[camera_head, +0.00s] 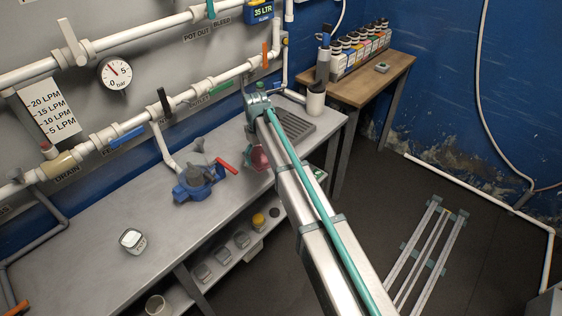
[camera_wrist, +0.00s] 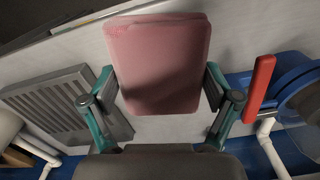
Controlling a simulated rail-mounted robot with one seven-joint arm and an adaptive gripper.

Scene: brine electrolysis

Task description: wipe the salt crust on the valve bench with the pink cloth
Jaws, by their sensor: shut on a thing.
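The pink cloth (camera_wrist: 157,62) is a rounded pad that fills the upper middle of the wrist view. My gripper (camera_wrist: 160,84) is shut on it, with one teal-jointed finger at each side. In the head view the cloth shows as a small pinkish-red patch (camera_head: 259,158), partly hidden by my arm, near the right part of the grey valve bench (camera_head: 82,262). I cannot tell whether it touches the bench top. I cannot make out a salt crust in either view.
A blue pump (camera_head: 197,184) with a red handle is left of the cloth. A slotted drain grate (camera_head: 296,124) and a white container (camera_head: 315,100) are behind it. A small white device (camera_head: 132,240) sits at front left. Pipes with valves run along the back wall.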

